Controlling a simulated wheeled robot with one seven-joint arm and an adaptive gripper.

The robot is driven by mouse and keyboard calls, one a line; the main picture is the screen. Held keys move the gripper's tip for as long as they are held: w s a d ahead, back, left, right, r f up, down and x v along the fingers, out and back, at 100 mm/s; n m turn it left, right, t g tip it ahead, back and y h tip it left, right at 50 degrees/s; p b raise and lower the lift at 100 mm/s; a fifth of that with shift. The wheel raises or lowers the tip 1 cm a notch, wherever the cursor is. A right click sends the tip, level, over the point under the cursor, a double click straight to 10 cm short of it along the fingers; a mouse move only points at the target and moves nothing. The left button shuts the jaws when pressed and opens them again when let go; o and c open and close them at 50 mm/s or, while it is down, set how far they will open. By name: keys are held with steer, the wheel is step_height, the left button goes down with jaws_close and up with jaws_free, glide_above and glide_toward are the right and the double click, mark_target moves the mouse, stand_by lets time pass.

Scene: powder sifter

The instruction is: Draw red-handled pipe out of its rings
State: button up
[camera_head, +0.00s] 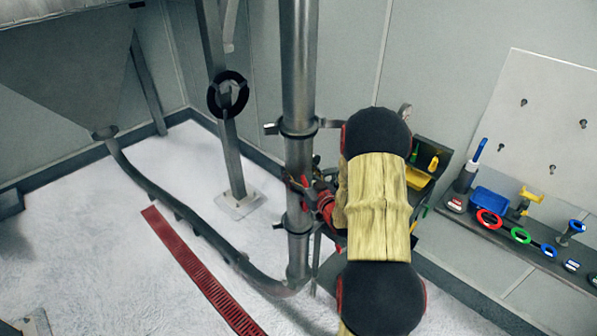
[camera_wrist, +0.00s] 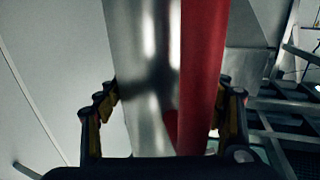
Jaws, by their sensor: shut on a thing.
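The metal pipe (camera_head: 298,65) stands upright in the middle of the head view. An upper ring (camera_head: 298,128) and a lower ring (camera_head: 297,226) go around it. My gripper (camera_head: 303,187) is at the pipe between the two rings, partly hidden by my arm. In the wrist view, the shiny pipe (camera_wrist: 145,60) and its red handle (camera_wrist: 203,50) run side by side between the fingers of my gripper (camera_wrist: 165,115). The gripper is shut on the pipe at its handle; the exact contact is dark and hard to see.
A grey hose (camera_head: 190,215) runs from a hopper (camera_head: 70,75) to the pipe's foot. A post with a black ring (camera_head: 228,95) stands left of the pipe. A red floor grate (camera_head: 200,270) lies in front. A shelf (camera_head: 475,232) with tools and coloured rings is at right.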

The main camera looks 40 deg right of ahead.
mark_target(305, 182)
steer(key=shift+a+r+b+v, duration=0.2)
steer(key=shift+b+v, duration=0.35)
steer(key=shift+v, duration=0.6)
steer(key=shift+a+r+b+v, duration=0.1)
steer(key=shift+a+b+v, duration=0.15)
steer(key=shift+b+v, duration=0.6)
steer(key=shift+a+r+b+v, duration=0.1)
steer(key=shift+a+b+v, duration=0.15)
steer(key=shift+v, duration=1.15)
stand_by(3.1)
